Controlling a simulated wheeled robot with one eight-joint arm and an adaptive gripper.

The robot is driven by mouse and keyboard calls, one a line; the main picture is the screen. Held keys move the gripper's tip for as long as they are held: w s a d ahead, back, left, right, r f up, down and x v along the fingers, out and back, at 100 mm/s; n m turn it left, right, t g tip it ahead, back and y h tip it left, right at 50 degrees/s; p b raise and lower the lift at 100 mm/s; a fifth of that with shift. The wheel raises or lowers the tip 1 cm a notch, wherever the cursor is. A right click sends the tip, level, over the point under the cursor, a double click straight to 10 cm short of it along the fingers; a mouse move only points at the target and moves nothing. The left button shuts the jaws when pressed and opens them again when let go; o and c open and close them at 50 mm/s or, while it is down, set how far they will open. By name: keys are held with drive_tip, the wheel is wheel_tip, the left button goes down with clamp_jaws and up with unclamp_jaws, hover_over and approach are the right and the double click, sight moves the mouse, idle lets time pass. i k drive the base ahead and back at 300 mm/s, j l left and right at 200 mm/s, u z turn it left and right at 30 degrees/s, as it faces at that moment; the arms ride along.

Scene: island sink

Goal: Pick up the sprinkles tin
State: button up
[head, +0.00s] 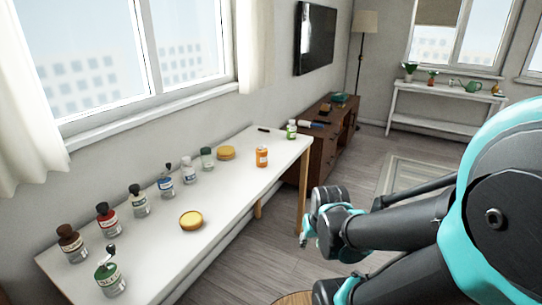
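Several small jars and bottles stand on a long white table (262,190), and I cannot read their labels to tell which one is the sprinkles tin. Two low round yellow-topped containers are there: one (191,220) near the table's front edge, one (225,153) farther back. An orange container with a white label (262,157) stands near the far right end. My arm reaches in from the right. Its dark end, with my gripper (306,232), is off the table's right side, apart from everything on it. Its fingers are not clear enough to judge.
A green-labelled bottle (292,130) stands at the table's far end. Jars line the wall side; the table's front strip is mostly clear. A brown cabinet (322,152) stands beyond.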

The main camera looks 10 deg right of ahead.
sight(262, 155)
drive_tip(key=i+l+u, duration=0.25)
drive_tip(key=l, duration=0.15)
drive_tip(key=l+u, duration=0.25)
drive_tip(key=l, duration=0.15)
drive_tip(key=i+l+u, duration=0.2)
drive_tip(key=l, duration=0.25)
drive_tip(key=u, duration=1)
drive_tip(key=k+j, duration=0.05)
